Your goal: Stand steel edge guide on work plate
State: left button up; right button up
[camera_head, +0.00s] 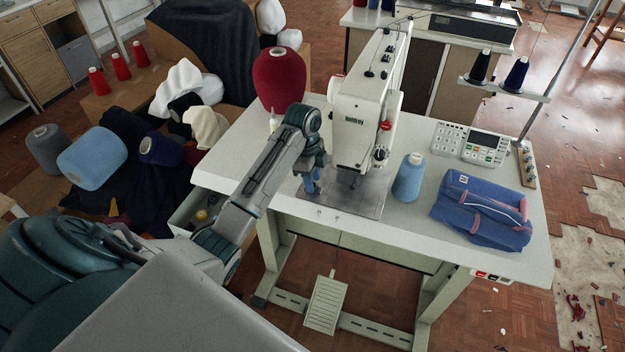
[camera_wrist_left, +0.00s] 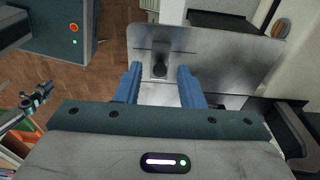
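The steel work plate (camera_head: 368,200) lies on the white table under the sewing machine's head. It also shows as a grey sheet in the left wrist view (camera_wrist_left: 225,60). My left gripper (camera_head: 311,183) points down over the plate's left part, beside the machine. In the left wrist view its two blue fingers (camera_wrist_left: 160,75) stand apart. A small dark grey metal piece (camera_wrist_left: 160,66) shows between and just beyond the fingertips; it looks like the edge guide. I cannot tell whether it touches the plate, and no finger visibly grips it. My right gripper is not in view.
The sewing machine (camera_head: 370,105) stands close right of my left gripper. A red thread cone (camera_head: 280,80) is behind it. A blue cone (camera_head: 408,178), folded denim (camera_head: 483,212) and a control panel (camera_head: 468,144) occupy the table's right side. The table's front strip is clear.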

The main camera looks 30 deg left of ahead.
pick_arm(q)
jog(key=shift+a+r, duration=0.2)
jog(key=shift+r, duration=1)
notch_tip(320, 180, up, 9)
jog(key=p, duration=0.8)
jog(key=shift+s+a, duration=0.2)
jog(key=shift+a, duration=0.25)
